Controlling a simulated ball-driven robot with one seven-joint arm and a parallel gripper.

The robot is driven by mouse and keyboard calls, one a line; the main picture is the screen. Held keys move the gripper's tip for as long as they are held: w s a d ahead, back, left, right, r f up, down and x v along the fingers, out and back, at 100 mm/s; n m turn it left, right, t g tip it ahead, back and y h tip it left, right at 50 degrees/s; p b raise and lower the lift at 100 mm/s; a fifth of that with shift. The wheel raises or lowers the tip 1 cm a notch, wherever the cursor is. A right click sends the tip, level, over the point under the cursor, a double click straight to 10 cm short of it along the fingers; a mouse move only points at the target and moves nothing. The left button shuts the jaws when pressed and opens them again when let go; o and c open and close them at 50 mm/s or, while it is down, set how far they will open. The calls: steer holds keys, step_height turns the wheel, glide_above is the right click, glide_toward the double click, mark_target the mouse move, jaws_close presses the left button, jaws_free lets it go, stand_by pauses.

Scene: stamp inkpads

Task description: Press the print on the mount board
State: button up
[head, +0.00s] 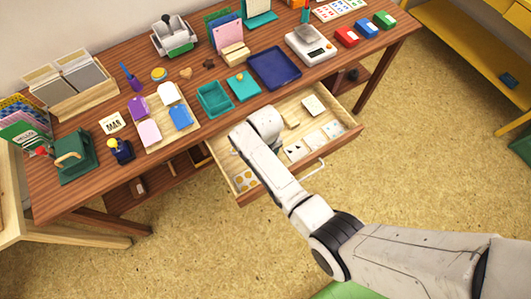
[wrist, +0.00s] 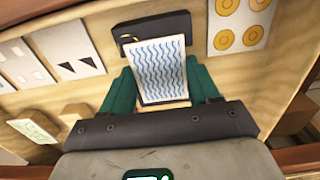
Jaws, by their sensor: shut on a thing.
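In the wrist view, a white print with blue wavy lines (wrist: 160,75) lies between the two teal fingers of my gripper (wrist: 161,66). The fingers are shut on it from both sides. A dark block with a small gold mark (wrist: 153,29) shows just beyond the print's far edge; I cannot tell whether it touches the print. In the head view, my gripper is inside the open drawer and mostly hidden by my wrist. I cannot tell for sure which thing is the mount board.
The pulled-out wooden drawer (head: 238,187) holds other cards, including a gold-circle card (wrist: 240,25) and a triangle card (wrist: 72,55). Its walls surround my gripper. On the desk are a navy tray (head: 274,68), a teal tray (head: 214,98), a scale (head: 309,45) and a stamp-pad board (head: 190,128).

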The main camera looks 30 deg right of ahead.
stand_by(0.9)
steer(key=o, duration=0.8)
steer(key=shift+c, duration=0.5)
steer(key=shift+r, duration=0.1)
steer(key=shift+r+p, duration=3.4)
steer(key=shift+p, duration=0.1)
steer(key=shift+d, duration=0.1)
